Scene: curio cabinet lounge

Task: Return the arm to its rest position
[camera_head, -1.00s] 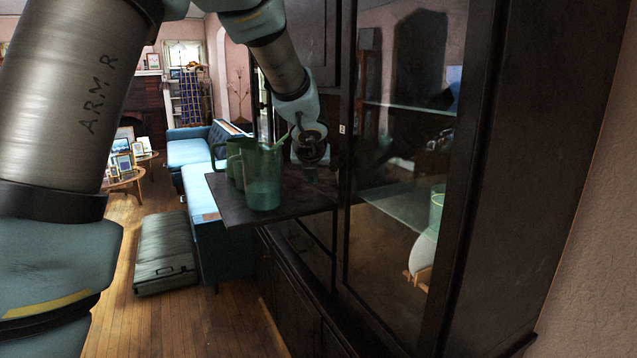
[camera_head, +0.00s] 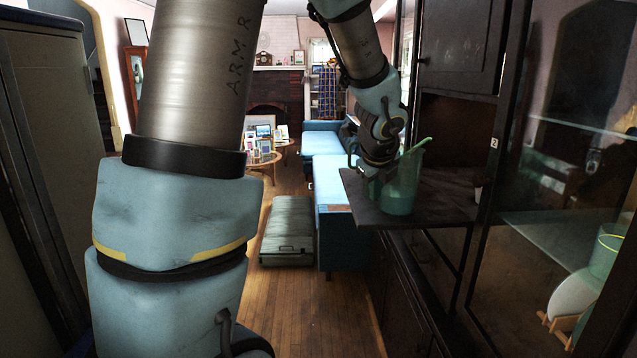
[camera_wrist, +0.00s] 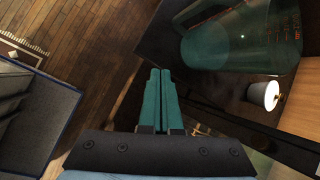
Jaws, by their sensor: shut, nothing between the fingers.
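My gripper (camera_wrist: 160,75) is shut, its two teal fingers side by side with nothing between them in the wrist view. In the head view my gripper (camera_head: 351,148) is at the left of the wrist, above the far-left corner of the dark shelf board (camera_head: 440,212); its fingertips are hard to make out there. A translucent green pitcher (camera_head: 403,187) stands upright on that board, with a green stick showing at its top. The pitcher (camera_wrist: 240,45) also fills the upper right of the wrist view, apart from the fingers.
The dark cabinet (camera_head: 458,45) with glass panes stands at the right. A small white cup (camera_wrist: 265,95) is near the pitcher. A blue sofa (camera_head: 330,185) and a grey-green case (camera_head: 288,232) lie beyond. Wood floor (camera_head: 290,300) is clear in the middle.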

